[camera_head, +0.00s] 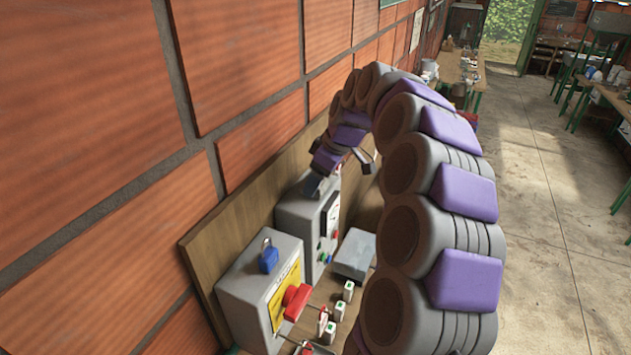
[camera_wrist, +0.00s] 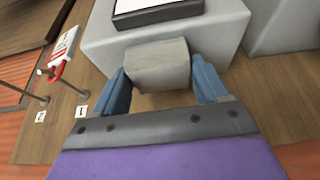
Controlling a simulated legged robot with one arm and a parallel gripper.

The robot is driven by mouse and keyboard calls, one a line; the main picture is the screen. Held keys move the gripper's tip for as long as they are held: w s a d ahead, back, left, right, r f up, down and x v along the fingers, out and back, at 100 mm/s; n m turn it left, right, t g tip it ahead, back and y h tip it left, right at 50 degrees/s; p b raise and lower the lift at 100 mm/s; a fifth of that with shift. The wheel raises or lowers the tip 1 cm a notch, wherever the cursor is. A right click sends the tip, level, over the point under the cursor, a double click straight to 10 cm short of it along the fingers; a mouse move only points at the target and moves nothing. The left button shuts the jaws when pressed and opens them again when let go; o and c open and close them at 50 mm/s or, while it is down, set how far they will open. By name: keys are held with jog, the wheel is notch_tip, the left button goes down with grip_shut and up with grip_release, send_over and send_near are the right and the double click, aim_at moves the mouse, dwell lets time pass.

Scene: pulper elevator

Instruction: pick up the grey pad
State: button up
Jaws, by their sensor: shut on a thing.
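The grey pad (camera_wrist: 157,65) is a small light-grey block in the wrist view. My gripper (camera_wrist: 160,80) is shut on it, with one blue finger against each side. The pad is in front of a grey box (camera_wrist: 225,25) with a dark-framed panel on its face; I cannot tell whether they touch. In the head view my gripper (camera_head: 320,178) is at the top of the rear grey control box (camera_head: 295,215), beside the wall. The pad cannot be made out clearly there.
A nearer grey box (camera_head: 245,285) carries a blue padlock (camera_head: 268,257) and a red switch handle (camera_head: 297,300). A flat grey box (camera_head: 355,255) and several small tagged pieces stand on the wooden bench. A brick wall (camera_head: 90,120) closes the left; open floor (camera_head: 550,200) lies right.

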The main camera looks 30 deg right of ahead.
jog(key=shift+d+r, duration=0.1)
jog(key=shift+r, duration=0.3)
jog(key=shift+a+r+b, duration=0.35)
jog(key=shift+a+r, duration=0.5)
jog(key=shift+r, duration=0.35)
jog(key=shift+s+a+r, duration=0.1)
jog(key=shift+s+r, duration=0.05)
jog(key=s, duration=0.1)
jog(key=s+d, duration=0.1)
jog(key=s+b, duration=0.1)
jog(key=s, duration=0.1)
jog(key=shift+d+r, duration=0.1)
jog(key=shift+d, duration=0.15)
jog(key=s+a+r+b, duration=0.1)
jog(key=s+b, duration=0.1)
jog(key=s, duration=0.9)
jog(key=shift+s, duration=0.4)
